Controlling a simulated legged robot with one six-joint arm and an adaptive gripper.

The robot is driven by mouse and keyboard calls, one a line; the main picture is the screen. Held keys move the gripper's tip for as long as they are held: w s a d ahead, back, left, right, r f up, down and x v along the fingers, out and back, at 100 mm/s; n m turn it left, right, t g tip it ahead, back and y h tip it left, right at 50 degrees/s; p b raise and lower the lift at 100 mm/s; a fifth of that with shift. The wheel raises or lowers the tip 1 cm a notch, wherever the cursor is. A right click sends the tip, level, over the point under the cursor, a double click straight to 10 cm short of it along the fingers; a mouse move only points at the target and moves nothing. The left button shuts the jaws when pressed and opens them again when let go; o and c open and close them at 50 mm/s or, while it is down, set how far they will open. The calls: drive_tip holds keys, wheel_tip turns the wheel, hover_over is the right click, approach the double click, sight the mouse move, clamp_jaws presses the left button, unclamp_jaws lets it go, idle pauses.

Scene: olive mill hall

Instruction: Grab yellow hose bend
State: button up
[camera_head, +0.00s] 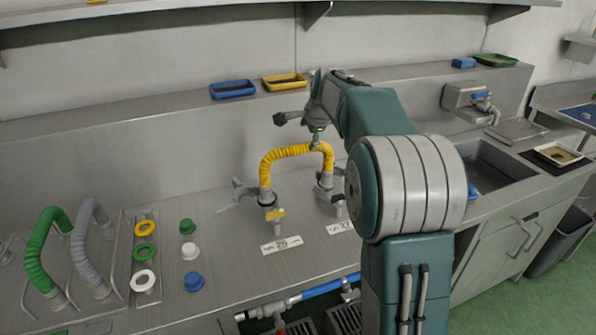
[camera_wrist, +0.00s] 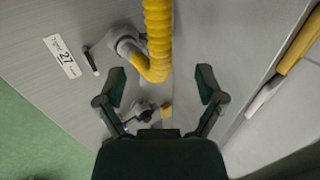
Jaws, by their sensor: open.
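The yellow hose bend (camera_head: 289,151) is a ribbed arch on the steel counter. Its left end sits on a grey valve fitting (camera_head: 267,199) with a yellow tag, and its right end on a second grey fitting (camera_head: 327,181). My gripper (camera_head: 317,136) is at the right part of the arch, partly hidden by my arm. In the wrist view the hose bend (camera_wrist: 158,42) runs down from the top edge, in line with the gap between the fingers of my gripper (camera_wrist: 161,80). The fingers are wide apart and nothing is held. I cannot tell whether they touch the hose.
A green hose (camera_head: 43,247) and a grey hose (camera_head: 91,236) stand at the left, near coloured rings (camera_head: 145,252) and caps (camera_head: 190,252). Blue (camera_head: 233,90) and yellow (camera_head: 285,82) trays lie on the back ledge. A sink (camera_head: 487,170) is at the right.

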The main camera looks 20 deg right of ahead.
sight(299, 147)
drive_tip(key=shift+w+a+f, duration=0.25)
drive_tip(key=shift+w+f, duration=0.15)
drive_tip(key=shift+f, duration=0.2)
drive_tip(key=shift+w+a+f, duration=0.2)
drive_tip(key=shift+w+f, duration=0.2)
drive_tip(key=shift+f, duration=0.2)
drive_tip(key=shift+w+d+f, duration=0.3)
drive_tip(key=shift+w+f, duration=0.15)
drive_tip(key=shift+f, duration=0.25)
drive_tip(key=x, duration=0.3)
drive_tip(key=shift+w+a+f, duration=0.1)
drive_tip(key=shift+w+f, duration=0.05)
drive_tip(key=shift+f, duration=0.2)
drive_tip(key=shift+w+a+f, duration=0.15)
drive_tip(key=shift+w+f, duration=0.05)
drive_tip(key=shift+a, duration=0.2)
drive_tip(key=shift+d+r, duration=0.1)
drive_tip(key=shift+d, duration=0.05)
clamp_jaws()
